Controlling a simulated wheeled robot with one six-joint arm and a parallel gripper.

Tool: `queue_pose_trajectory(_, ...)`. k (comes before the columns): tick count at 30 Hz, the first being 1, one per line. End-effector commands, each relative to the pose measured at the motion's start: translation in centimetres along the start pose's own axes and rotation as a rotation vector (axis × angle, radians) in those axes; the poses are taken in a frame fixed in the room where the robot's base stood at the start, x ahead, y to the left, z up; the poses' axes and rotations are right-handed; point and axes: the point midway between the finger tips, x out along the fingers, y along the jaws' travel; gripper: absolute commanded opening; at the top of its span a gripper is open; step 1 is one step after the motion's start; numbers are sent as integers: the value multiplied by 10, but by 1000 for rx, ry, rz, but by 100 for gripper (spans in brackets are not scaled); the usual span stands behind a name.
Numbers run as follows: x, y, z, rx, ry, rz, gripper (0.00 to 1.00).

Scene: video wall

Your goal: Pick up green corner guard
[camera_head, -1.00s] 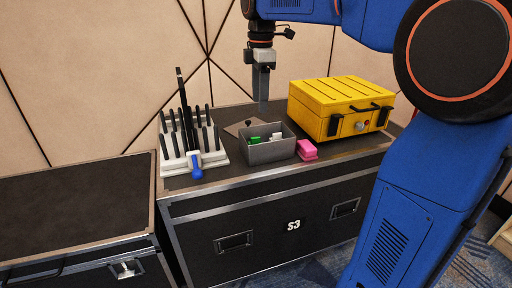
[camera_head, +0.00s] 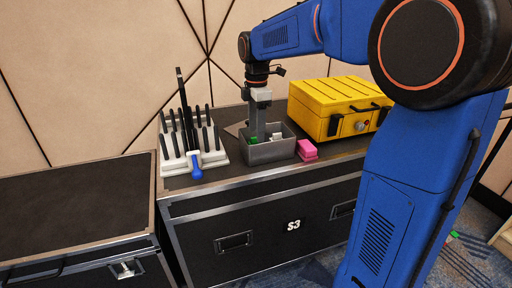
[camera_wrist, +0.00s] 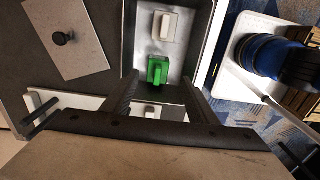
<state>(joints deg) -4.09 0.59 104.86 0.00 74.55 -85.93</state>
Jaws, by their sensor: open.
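The green corner guard (camera_wrist: 158,70) lies in a grey open bin (camera_head: 270,154) on top of the black case.
A pink block (camera_head: 307,149) sits just right of the bin, and a yellow case (camera_head: 338,106) stands behind it. A white rack with dark upright rods (camera_head: 192,158) and a blue-handled tool (camera_head: 196,168) are to the left. A flat plate with a black knob (camera_wrist: 64,38) lies beside the bin.

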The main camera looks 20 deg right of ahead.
Motion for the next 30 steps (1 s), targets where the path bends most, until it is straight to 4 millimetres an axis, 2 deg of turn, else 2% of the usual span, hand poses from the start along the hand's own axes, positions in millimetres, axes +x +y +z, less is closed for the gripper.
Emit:
queue_pose_trajectory(7, 16, 1, 0, 0, 0, -2, 53)
queue_pose_trajectory(15, 51, 4, 0, 0, 0, -2, 53)
queue_pose_trajectory(25, 58, 4, 0, 0, 0, 0, 53)
queue_pose_trajectory(26, 58, 4, 0, 0, 0, 0, 51)
queue_pose_trajectory(30, 58, 4, 0, 0, 0, 0, 17)
